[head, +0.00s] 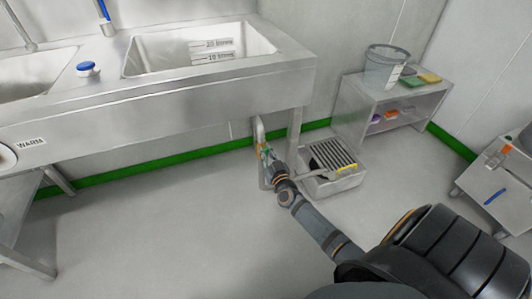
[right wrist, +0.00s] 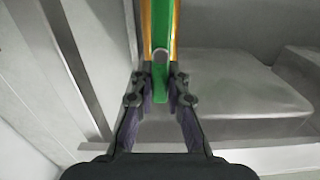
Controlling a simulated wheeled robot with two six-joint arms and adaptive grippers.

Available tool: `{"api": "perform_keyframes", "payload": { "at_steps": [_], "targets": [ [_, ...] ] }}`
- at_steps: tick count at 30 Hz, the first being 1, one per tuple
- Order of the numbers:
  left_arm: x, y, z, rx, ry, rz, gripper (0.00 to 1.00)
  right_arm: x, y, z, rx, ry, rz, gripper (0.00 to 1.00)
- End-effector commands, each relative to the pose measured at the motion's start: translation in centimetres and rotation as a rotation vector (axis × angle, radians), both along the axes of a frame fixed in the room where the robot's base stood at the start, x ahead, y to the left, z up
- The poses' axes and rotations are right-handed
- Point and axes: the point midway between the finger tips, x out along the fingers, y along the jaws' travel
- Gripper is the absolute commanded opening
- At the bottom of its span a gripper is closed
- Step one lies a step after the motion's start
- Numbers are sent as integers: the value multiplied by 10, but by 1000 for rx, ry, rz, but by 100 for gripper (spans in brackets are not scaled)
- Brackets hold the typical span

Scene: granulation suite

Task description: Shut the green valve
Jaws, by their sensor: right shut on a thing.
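The green valve (right wrist: 160,72) shows in the right wrist view as a green lever with a round grey pivot, in front of an orange-yellow pipe (right wrist: 146,30). The lever hangs down in line with the pipe in this picture. My right gripper (right wrist: 160,92) is shut on the lower end of the green lever, with one finger on each side. In the head view my right gripper (head: 265,158) reaches under the sink's right end and hides most of the valve. My left gripper is out of view.
A steel sink (head: 200,85) overhangs the valve, with a sink leg (head: 295,127) close to its right. A grated floor box (head: 333,185) stands right of my gripper. A low shelf (head: 365,92) holds a clear bucket (head: 384,70). The floor at left is clear.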

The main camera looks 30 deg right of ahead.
Motion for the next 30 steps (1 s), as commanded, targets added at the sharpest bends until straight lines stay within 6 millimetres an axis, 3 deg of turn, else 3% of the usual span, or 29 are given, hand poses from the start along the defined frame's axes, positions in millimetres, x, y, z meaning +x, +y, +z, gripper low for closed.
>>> {"api": "perform_keyframes", "payload": {
  "at_steps": [16,30],
  "targets": [
    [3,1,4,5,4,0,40,-3,-13,-4,409,-98,0,0],
    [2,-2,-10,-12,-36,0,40,-6,-25,-15,844,-203,0,0]
  ]
}}
